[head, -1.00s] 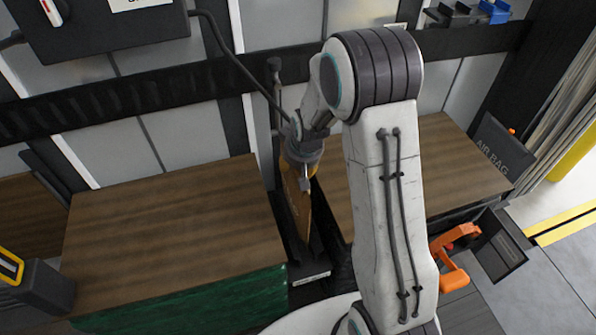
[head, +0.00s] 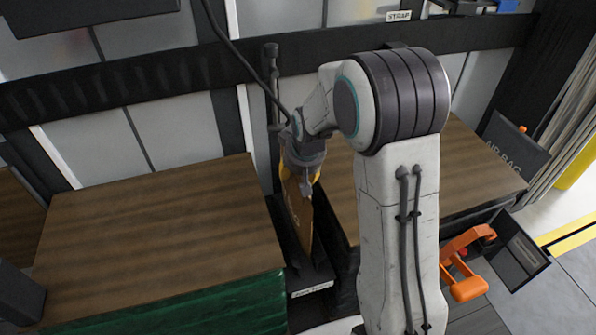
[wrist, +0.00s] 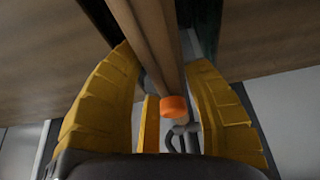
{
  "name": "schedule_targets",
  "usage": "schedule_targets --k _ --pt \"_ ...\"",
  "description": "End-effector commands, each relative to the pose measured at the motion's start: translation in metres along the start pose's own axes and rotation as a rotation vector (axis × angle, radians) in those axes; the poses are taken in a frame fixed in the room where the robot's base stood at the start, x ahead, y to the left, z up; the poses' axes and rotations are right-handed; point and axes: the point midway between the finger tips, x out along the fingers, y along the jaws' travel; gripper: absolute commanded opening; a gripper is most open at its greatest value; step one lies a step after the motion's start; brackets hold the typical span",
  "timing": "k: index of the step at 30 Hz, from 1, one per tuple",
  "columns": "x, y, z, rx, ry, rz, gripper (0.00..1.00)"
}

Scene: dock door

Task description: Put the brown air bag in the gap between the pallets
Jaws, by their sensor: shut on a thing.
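The brown air bag (head: 298,215) hangs upright below my gripper (head: 301,177), edge-on in the gap (head: 318,262) between the left pallet load (head: 160,235) and the right pallet load (head: 440,170). In the wrist view my gripper's yellow fingers (wrist: 168,110) are shut on the brown air bag (wrist: 150,30), with an orange cap (wrist: 174,106) between them. The bag's lower end is near a dark labelled ledge at the front of the gap. Whether it touches the bottom or either load is unclear.
A dark bar (head: 120,95) crosses the wall behind the loads. A dark AIR BAG holder (head: 515,145) stands at right, near an orange tool (head: 466,262) and an open dark bin (head: 515,250). A labelled dark ledge (head: 312,289) lies at the gap's front.

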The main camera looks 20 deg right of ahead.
Motion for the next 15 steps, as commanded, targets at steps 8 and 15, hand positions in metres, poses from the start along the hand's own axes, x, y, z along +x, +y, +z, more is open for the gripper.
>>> schedule_targets --k 8,15 --pt "0.02 0.0 0.008 0.0 0.001 0.0 0.1" --pt "0.041 0.0 0.017 0.0 0.001 0.0 0.1"
